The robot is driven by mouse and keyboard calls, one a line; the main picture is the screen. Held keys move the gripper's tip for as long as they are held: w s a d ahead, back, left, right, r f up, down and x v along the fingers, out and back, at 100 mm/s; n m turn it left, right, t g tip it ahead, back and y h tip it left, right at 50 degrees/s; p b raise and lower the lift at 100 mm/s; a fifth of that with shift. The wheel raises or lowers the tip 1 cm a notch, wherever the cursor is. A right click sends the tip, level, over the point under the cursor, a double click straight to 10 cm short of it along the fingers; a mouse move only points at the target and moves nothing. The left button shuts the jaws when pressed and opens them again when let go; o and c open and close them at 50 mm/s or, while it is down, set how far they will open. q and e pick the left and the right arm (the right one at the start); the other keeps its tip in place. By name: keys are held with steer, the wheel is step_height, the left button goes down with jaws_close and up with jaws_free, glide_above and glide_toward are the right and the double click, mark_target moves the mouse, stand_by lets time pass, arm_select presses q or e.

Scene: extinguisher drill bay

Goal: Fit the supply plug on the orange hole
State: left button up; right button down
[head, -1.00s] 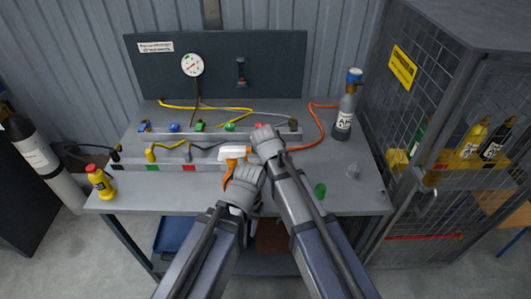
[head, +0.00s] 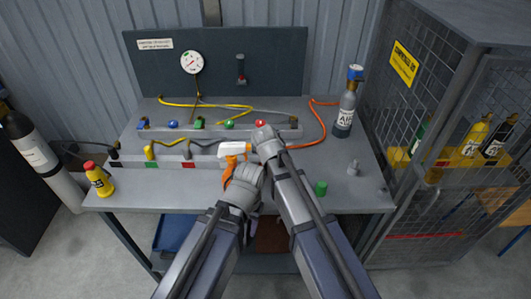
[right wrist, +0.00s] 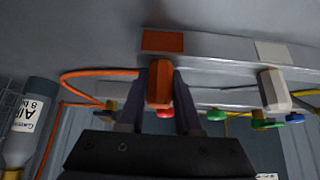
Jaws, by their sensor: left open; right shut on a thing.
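My right gripper (right wrist: 159,92) is shut on an orange plug (right wrist: 159,82), which shows between its dark fingers in the right wrist view. An orange hose (head: 321,128) loops from beside the grey air cylinder (head: 345,105) towards that gripper. An orange patch (right wrist: 163,41) marks the front rail, just beyond the plug in the right wrist view. The hole itself is hidden, and I cannot tell whether the plug touches the rail. My left gripper (head: 241,178) is open at the bench front, beside an orange and white thing (head: 233,150).
A white plug (right wrist: 275,90) stands by a white patch (right wrist: 272,52). The rear rail carries coloured fittings, including a red one (head: 260,123). A yellow bottle (head: 98,180) stands at the front left. A green piece (head: 320,188) and a grey piece (head: 352,170) stand at right. A wire cage borders the right.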

steer(key=c, duration=0.5)
jaws_free()
arm_select(q)
steer(key=shift+r, duration=0.1)
arm_select(e)
steer(key=shift+r, duration=0.1)
